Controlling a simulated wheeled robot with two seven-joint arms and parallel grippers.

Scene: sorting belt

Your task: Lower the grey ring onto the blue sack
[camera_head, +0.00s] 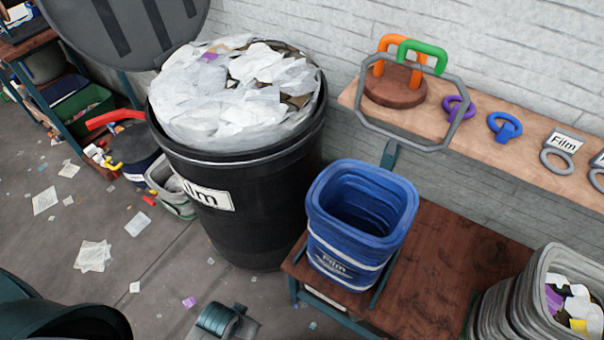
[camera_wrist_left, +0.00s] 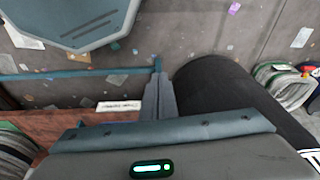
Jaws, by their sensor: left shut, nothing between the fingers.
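The blue sack (camera_head: 327,240), marked "Film", stands upright on the low brown table with its mouth open. The part of its inside that shows is empty. My left wrist (camera_head: 226,322) shows at the bottom of the head view, to the lower left of the sack. In the left wrist view my left gripper (camera_wrist_left: 158,78) is shut and empty. My right gripper is not in view.
A black bin (camera_head: 262,220) full of white film stands left of the sack. The wall shelf (camera_head: 490,155) holds orange and green handles and smaller rings. A grey sack (camera_head: 500,305) stands at lower right. The table (camera_head: 450,245) is clear right of the blue sack.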

